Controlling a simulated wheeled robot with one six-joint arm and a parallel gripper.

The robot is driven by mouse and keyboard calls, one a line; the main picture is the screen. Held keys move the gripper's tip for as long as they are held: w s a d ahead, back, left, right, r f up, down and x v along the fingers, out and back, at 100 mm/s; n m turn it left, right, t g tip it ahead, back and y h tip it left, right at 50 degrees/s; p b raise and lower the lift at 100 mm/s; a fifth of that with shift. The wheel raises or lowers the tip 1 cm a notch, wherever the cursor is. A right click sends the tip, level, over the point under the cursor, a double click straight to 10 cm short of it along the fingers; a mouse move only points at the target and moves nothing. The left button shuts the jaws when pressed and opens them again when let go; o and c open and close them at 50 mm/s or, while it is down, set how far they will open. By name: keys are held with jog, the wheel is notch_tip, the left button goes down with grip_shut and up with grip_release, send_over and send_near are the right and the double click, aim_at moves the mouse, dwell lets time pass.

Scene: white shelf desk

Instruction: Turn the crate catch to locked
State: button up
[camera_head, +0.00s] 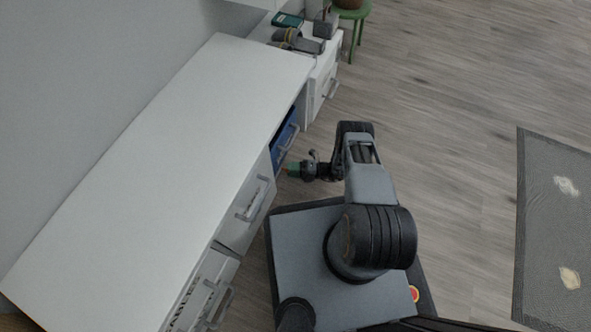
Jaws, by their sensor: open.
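A blue crate or drawer front (286,134) with a grey bar handle (289,140) sits under the white desk top. I cannot make out a catch on it, nor its position; it is too small or hidden. My gripper (292,169) has green tips and points left toward the desk front, just below the blue front in the picture. It is open, with nothing seen in it. I cannot tell whether its tips touch anything.
The white desk top (160,170) is bare. White drawers with bar handles (252,200) stick out along its front. A lower white cabinet (318,80) at the back holds several items. A green stool (357,14) stands behind. The wood floor on the right is clear up to a grey rug (545,215).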

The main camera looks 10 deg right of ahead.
jog(key=s+d, duration=0.2)
jog(key=d, duration=1.1)
jog(key=shift+s+d+p, duration=0.25)
jog(key=shift+s+p, duration=0.05)
jog(key=shift+p, duration=0.1)
jog(key=w+r+n+g+h+p, duration=0.25)
jog(key=r+n+p, duration=0.45)
jog(key=r, duration=1)
jog(key=w+a+r+n+g+h+p, duration=0.15)
jog(key=r+n+h+p, duration=0.4)
jog(key=r, duration=1.15)
jog(key=w+r+n+g+h+p, duration=0.1)
jog(key=w+r+n+g+p, duration=0.15)
jog(key=r+n+p, duration=1)
jog(key=s+a+r+n+t+h+p, duration=0.1)
jog(key=s+r+n+p, duration=0.3)
jog(key=r, duration=1)
jog(key=s+a+r+n+t+h+p, duration=0.1)
jog(key=s+r+n+t+h+p, duration=0.2)
jog(key=s+r+p, duration=0.4)
jog(key=s+r+n+t+h+p, duration=0.2)
jog(key=s+r+n+h+p, duration=0.2)
jog(key=r, duration=1.9)
jog(key=shift+s+a+n+t+p, duration=0.4)
jog(key=shift+s+n+p, duration=0.45)
jog(key=shift+s+n, duration=0.3)
jog(key=shift+w, duration=0.1)
